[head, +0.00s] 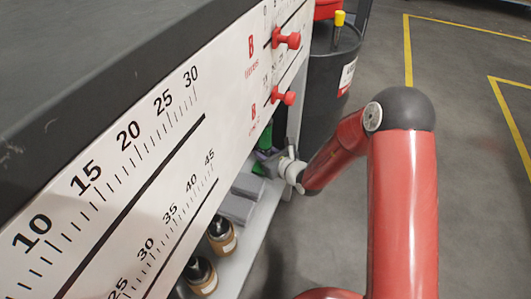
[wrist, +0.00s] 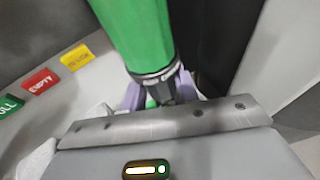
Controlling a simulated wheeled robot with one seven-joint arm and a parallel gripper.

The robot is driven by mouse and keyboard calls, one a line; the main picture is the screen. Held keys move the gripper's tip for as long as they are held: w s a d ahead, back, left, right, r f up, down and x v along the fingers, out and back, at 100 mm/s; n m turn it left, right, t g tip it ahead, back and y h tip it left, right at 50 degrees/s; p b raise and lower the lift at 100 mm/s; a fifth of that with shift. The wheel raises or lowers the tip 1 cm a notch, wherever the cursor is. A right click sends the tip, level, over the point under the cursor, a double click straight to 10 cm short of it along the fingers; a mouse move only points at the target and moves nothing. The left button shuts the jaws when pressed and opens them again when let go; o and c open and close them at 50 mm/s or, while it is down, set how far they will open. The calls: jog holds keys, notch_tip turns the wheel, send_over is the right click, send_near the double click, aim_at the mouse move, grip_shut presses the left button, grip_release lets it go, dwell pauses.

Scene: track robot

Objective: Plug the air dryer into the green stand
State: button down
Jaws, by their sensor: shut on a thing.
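A green cylinder, which looks like the air dryer (wrist: 135,35), fills the top middle of the wrist view, with a dark ringed collar and neck at its lower end. My gripper (wrist: 165,98) is shut on the dryer at this neck, with pale purple fingers to either side. In the head view my gripper (head: 273,168) reaches in at the shelf under the marked panel. A green part (head: 265,138) shows just above it, and a smaller green patch (head: 258,169) beside it. I cannot tell which green part is the stand. The panel and my wrist hide much of it.
Green, red (wrist: 40,82) and yellow (wrist: 76,58) labels lie left of the dryer. The ruler-marked panel (head: 150,150) with red knobs (head: 286,39) overhangs the shelf. Brown jars (head: 221,235) stand nearer. A dark bin (head: 325,85) stands behind; floor at right is clear.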

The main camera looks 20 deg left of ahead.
jog(key=shift+f, duration=1.4)
jog(key=shift+r, duration=0.1)
jog(key=shift+r+p, duration=0.65)
jog(key=shift+r, duration=0.3)
jog(key=shift+b, duration=0.35)
dwell(1.1)
jog(key=shift+f+b, duration=0.3)
jog(key=shift+f, duration=0.75)
jog(key=c, duration=1)
grip_release()
jog(key=shift+d, duration=0.1)
jog(key=p+v, duration=0.1)
jog(key=v, duration=0.6)
jog(key=shift+s+d+r, duration=0.15)
jog(key=shift+s+d, duration=0.1)
